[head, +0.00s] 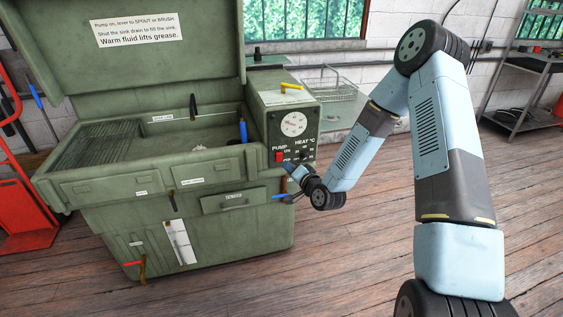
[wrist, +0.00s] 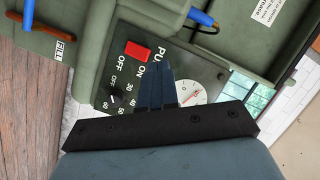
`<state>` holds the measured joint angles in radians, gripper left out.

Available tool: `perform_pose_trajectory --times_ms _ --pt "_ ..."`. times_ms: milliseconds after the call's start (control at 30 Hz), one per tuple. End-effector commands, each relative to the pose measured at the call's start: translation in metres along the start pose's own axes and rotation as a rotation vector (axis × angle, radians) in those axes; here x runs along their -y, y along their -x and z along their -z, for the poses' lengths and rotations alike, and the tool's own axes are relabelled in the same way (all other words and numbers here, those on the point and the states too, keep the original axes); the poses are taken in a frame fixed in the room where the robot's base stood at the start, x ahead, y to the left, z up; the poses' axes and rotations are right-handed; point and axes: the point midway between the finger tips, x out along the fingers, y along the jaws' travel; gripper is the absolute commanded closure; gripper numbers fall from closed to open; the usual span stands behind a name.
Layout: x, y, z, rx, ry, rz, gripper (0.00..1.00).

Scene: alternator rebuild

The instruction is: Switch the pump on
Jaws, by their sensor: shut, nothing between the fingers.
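The green parts washer has a dark control panel (head: 293,143) on its right side. The red pump switch (head: 279,157) sits on that panel below the word PUMP. In the wrist view the red switch (wrist: 138,51) is close above my fingertips, with ON and OFF lettering beside it. I cannot tell which way the switch is set. My gripper (head: 289,168) is in front of the panel, just below and right of the switch. In the wrist view its fingers (wrist: 157,72) are together and empty, pointing at the panel. I cannot tell whether they touch it.
A round gauge (head: 293,124) and heat markings share the panel. A yellow lever (head: 292,86) is on top of the housing. The raised lid (head: 130,45) is at left. Wooden floor (head: 350,260) is clear.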

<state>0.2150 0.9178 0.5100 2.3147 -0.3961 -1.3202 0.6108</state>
Motion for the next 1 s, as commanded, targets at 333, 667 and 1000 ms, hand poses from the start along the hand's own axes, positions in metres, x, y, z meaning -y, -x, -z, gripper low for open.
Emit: perform_pose_trajectory --times_ms 333,667,1000 --pt "-0.029 0.01 -0.038 -0.204 -0.327 0.153 1.0" --pt "-0.048 0.029 -0.053 -0.37 -0.528 0.237 1.0" --pt "-0.05 0.032 -0.053 -0.395 -0.553 0.248 1.0"
